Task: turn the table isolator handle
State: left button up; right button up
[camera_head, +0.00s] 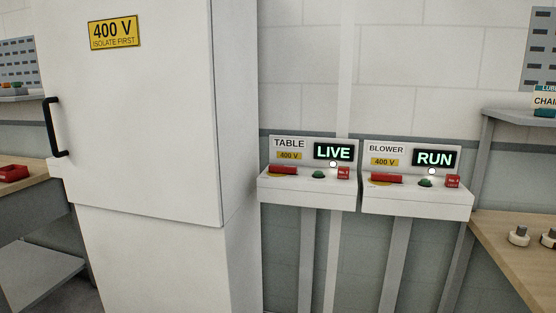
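The table isolator box (306,190) is a white console on posts, right of the cabinet. Its panel reads TABLE, 400 V, and its display (333,153) is lit LIVE. A red handle (311,170) lies sideways over a yellow disc (284,176) on its sloped top. A green button (318,174), a lit white lamp (333,164) and a small red tag (344,173) sit to the right of the handle. Neither of my grippers shows in the head view.
A matching BLOWER box (417,198) stands close on the right, its display (435,158) reading RUN. A tall white cabinet (140,120) with a black pull handle (56,127) fills the left. A wooden bench (510,262) is at the right, a red item (12,173) at far left.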

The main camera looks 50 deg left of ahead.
aim_at(284, 169)
jog(key=i+u, duration=0.45)
jog(key=i+l+u, duration=0.2)
jog(key=u, duration=0.2)
jog(key=i+l, duration=0.05)
jog(key=i, duration=0.05)
